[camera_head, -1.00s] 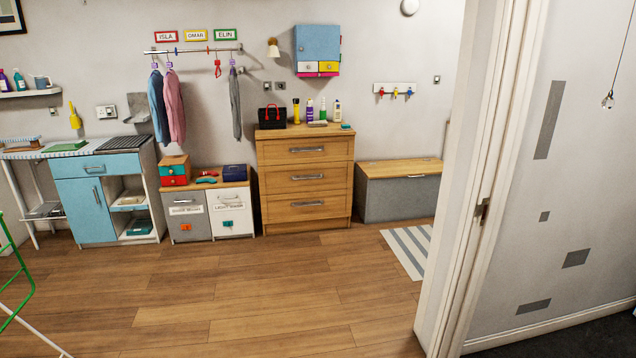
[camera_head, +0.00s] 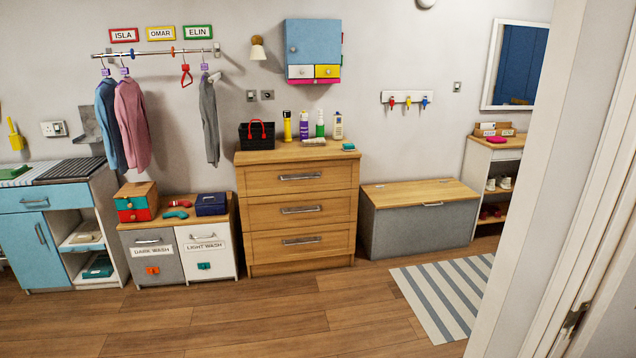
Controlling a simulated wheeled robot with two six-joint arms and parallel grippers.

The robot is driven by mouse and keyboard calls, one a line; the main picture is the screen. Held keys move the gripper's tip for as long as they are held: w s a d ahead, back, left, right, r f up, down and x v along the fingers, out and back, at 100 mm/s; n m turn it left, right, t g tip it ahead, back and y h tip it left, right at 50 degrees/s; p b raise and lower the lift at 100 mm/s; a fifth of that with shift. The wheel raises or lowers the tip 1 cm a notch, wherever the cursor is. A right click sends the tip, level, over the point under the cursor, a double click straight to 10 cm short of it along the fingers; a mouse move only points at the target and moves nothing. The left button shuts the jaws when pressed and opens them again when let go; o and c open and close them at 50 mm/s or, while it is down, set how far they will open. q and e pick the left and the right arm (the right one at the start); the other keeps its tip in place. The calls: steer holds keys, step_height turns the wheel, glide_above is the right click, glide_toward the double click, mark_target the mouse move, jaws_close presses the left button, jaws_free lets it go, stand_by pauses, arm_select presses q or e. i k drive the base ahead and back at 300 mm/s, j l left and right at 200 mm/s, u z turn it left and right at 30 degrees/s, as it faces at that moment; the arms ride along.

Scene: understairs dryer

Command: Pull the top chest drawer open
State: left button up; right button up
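The wooden chest (camera_head: 246,213) stands against the back wall near the middle of the head view. It has three drawers with silver bar handles. Its top drawer (camera_head: 265,182) is shut, flush with the front, and its handle (camera_head: 300,177) runs level across the middle. A black basket with red handles, several bottles and small items stand on top of the chest. Neither of my grippers shows in the head view.
A grey storage bench (camera_head: 420,229) stands right of the chest, with a striped rug (camera_head: 442,295) before it. Laundry cabinets (camera_head: 205,265) adjoin the chest's left. A white door frame (camera_head: 560,200) edges the right side. The wooden floor (camera_head: 290,310) before the chest is clear.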

mark_target(266, 179)
steer(key=i, duration=1.75)
